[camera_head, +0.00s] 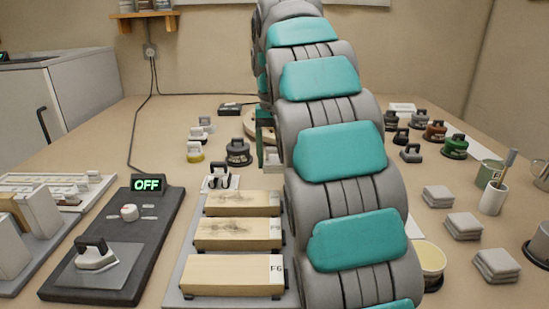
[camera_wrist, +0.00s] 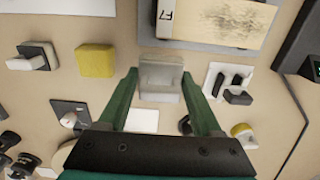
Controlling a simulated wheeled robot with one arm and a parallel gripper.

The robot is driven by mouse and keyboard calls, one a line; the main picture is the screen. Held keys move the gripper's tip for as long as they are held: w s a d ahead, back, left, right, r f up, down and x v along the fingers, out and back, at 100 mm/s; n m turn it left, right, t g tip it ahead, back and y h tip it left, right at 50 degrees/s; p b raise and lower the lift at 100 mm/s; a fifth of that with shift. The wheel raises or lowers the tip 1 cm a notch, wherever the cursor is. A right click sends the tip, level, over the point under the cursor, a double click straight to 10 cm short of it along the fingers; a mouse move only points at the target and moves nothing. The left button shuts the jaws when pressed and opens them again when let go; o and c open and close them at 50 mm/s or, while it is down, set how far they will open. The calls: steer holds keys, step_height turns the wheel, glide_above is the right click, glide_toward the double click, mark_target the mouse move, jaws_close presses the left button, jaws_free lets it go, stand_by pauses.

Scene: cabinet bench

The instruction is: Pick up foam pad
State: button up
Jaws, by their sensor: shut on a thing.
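A pale grey block (camera_wrist: 161,80), which looks like the foam pad, sits between the green fingers of my gripper (camera_wrist: 160,85) in the wrist view. The fingers press on its left and right sides. Whether it touches the surface below cannot be told. In the head view my arm hides the block and most of my gripper; only a bit of green finger (camera_head: 262,130) shows left of the arm. A yellow block (camera_wrist: 97,61) lies apart, left of the gripper in the wrist view.
A tray with wooden blocks (camera_head: 232,273) is left of my arm, with a black switch unit (camera_head: 148,212) reading OFF beyond it. Several handled weights (camera_head: 238,153) stand around. Grey pad stacks (camera_head: 497,265) and a white cup (camera_head: 493,198) are at the right.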

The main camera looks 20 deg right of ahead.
steer(key=s+a, duration=0.2)
steer(key=s, duration=0.3)
steer(key=s+a+b, duration=0.1)
steer(key=s+a, duration=0.1)
steer(key=s, duration=0.3)
steer(key=s+a+b, duration=0.1)
steer(key=s+a, duration=0.1)
steer(key=s, duration=0.3)
steer(key=shift+s+a, duration=0.2)
steer(key=o, duration=0.7)
steer(key=c, duration=0.5)
